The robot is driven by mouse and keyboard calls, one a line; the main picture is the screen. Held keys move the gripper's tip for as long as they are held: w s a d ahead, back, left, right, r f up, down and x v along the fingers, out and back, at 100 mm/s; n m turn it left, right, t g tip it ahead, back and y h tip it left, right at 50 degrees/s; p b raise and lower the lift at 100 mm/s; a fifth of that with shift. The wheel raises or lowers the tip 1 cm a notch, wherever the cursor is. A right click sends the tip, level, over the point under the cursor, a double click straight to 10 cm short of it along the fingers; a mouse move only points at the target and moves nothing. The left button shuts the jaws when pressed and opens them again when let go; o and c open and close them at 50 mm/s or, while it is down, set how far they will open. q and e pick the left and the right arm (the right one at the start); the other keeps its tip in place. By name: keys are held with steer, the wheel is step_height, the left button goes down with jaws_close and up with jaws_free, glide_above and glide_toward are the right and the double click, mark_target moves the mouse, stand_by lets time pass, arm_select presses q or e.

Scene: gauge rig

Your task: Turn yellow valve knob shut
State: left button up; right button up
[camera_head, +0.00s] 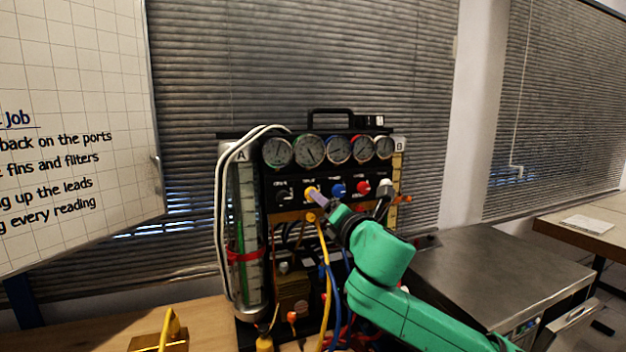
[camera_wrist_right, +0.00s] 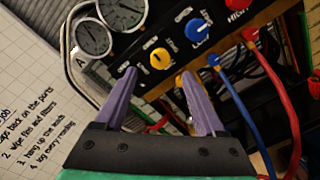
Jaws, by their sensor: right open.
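The yellow valve knob (camera_wrist_right: 160,58) sits on the dark front panel of the gauge rig. In the right wrist view it shows just beyond and between the two purple fingertips of my right gripper (camera_wrist_right: 157,74). The fingers are apart with nothing between them, and I cannot tell how far the tips are from the knob. In the head view my right gripper (camera_head: 321,199) is at the panel, and the yellow knob (camera_head: 310,190) shows only in part beside its fingers. My left gripper is not in view.
A blue knob (camera_wrist_right: 199,30) and a red knob (camera_head: 363,187) sit to the right of the yellow one. Gauges (camera_head: 310,151) line the top of the rig. Yellow, blue and red hoses hang below the panel. A metal-topped cabinet (camera_head: 490,270) stands at the right.

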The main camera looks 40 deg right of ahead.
steer(key=p+x, duration=0.4)
steer(key=x, duration=0.4)
steer(key=shift+w+d, duration=0.1)
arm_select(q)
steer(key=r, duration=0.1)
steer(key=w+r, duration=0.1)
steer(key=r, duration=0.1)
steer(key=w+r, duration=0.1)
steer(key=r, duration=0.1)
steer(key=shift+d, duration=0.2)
arm_select(e)
steer(key=shift+f, duration=0.1)
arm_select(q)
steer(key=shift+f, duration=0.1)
arm_select(e)
jaws_close()
